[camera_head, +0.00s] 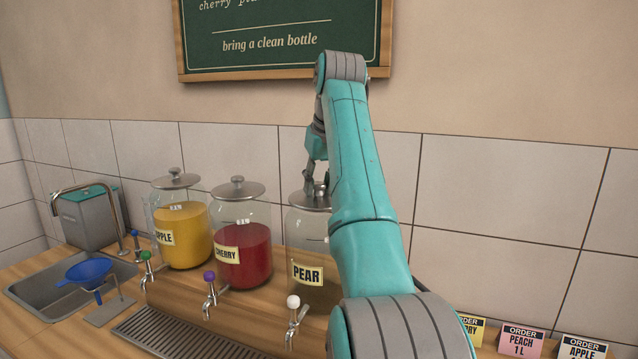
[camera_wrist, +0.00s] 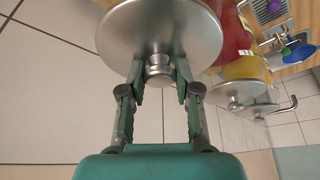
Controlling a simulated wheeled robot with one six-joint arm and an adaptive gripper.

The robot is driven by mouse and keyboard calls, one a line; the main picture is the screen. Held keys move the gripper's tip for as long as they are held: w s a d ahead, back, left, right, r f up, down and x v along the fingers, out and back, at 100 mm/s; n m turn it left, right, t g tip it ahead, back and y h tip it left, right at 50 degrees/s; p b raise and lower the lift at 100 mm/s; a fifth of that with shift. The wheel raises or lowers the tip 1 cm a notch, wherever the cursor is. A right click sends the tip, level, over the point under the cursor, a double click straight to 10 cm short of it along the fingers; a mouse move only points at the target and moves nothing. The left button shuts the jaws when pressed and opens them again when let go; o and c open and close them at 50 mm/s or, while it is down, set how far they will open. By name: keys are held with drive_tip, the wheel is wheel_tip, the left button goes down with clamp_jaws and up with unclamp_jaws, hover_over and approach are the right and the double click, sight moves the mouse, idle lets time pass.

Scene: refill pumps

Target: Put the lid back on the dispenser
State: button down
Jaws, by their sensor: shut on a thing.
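The pear dispenser (camera_head: 303,240) is a clear glass jar with a PEAR label, standing on the wooden stand at the right of the row. A round metal lid (camera_head: 305,200) with a knob is at its mouth. My gripper (camera_head: 317,180) comes down from above and is shut on the lid's knob. The wrist view shows the lid (camera_wrist: 130,35) large, with its knob between my two fingertips (camera_wrist: 160,75). My arm hides the right part of the jar and lid. I cannot tell whether the lid rests on the rim or hovers just above it.
The lidded cherry dispenser (camera_head: 243,255) and apple dispenser (camera_head: 184,240) stand to the left. Taps and a drip tray (camera_head: 185,335) are in front. A sink (camera_head: 60,290) with a blue funnel (camera_head: 88,270) is far left. Order cards (camera_head: 522,340) stand at right. A tiled wall is behind.

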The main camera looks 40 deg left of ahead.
drive_tip(key=shift+c, duration=1.3)
unclamp_jaws()
drive_tip(key=shift+r, duration=0.15)
drive_tip(key=shift+r, duration=3.35)
clamp_jaws()
drive_tip(key=shift+f, duration=0.6)
